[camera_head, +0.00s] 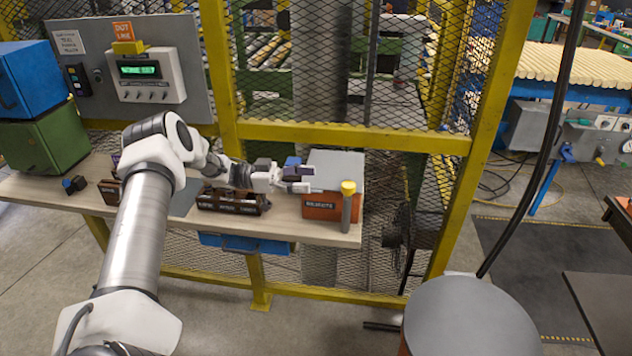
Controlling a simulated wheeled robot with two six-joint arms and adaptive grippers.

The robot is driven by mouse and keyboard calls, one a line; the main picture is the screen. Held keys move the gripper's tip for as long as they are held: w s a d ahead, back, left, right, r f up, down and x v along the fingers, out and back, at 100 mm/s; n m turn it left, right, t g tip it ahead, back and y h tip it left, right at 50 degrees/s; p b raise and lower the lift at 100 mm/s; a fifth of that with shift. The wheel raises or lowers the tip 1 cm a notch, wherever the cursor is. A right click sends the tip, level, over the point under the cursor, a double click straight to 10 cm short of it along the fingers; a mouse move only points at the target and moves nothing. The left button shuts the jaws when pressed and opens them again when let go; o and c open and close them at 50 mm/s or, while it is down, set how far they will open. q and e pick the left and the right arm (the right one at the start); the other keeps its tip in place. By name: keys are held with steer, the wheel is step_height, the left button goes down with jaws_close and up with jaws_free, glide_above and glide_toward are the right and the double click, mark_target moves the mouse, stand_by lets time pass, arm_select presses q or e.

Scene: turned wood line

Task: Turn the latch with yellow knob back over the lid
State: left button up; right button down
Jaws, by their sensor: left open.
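An orange box (322,208) with a "REJECTS" label stands at the right end of the wooden bench, and its grey lid (338,166) lies flat on top. A grey latch bar (346,212) with a yellow knob (348,187) shows at the box's front right corner, the knob at its upper end. The bar does not appear to lie across the lid. My left gripper (303,179) is open and empty, at the left side of the lid, its fingers pointing right. It is apart from the yellow knob. It hides part of the lid's left edge. My right gripper is out of view.
A dark brown rack (232,203) stands on the bench (285,224) left of the box. Blue (30,80) and green (47,143) boxes are stacked at the far left. A yellow-framed mesh fence (340,135) stands behind. A round grey stool (470,315) is at front right.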

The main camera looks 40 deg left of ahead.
mark_target(343, 190)
arm_select(q)
steer(key=w+d+r+n+t+y, duration=0.25)
steer(key=d+n+t+y, duration=0.25)
steer(key=n+t+y, duration=0.3)
steer(key=s+d+f+y, duration=0.1)
steer(key=y, duration=0.1)
steer(key=s+d+f+n+y+p, duration=0.1)
steer(key=s, duration=0.1)
steer(key=s+d+n+y, duration=0.1)
steer(key=d+y, duration=0.1)
steer(key=shift+s+f+y, duration=0.3)
steer(key=shift+s+f, duration=0.05)
steer(key=shift+f, duration=0.05)
steer(key=shift+s+f, duration=0.1)
steer(key=shift+f, duration=0.05)
steer(key=w, duration=0.2)
steer(key=w+p, duration=0.1)
steer(key=w, duration=0.2)
steer(key=w+d, duration=0.1)
steer(key=w, duration=0.1)
steer(key=shift+w+f, duration=0.1)
steer(key=shift+w, duration=0.3)
steer(key=shift+a, duration=0.1)
steer(key=shift+c, duration=0.4)
steer(key=c, duration=1.1)
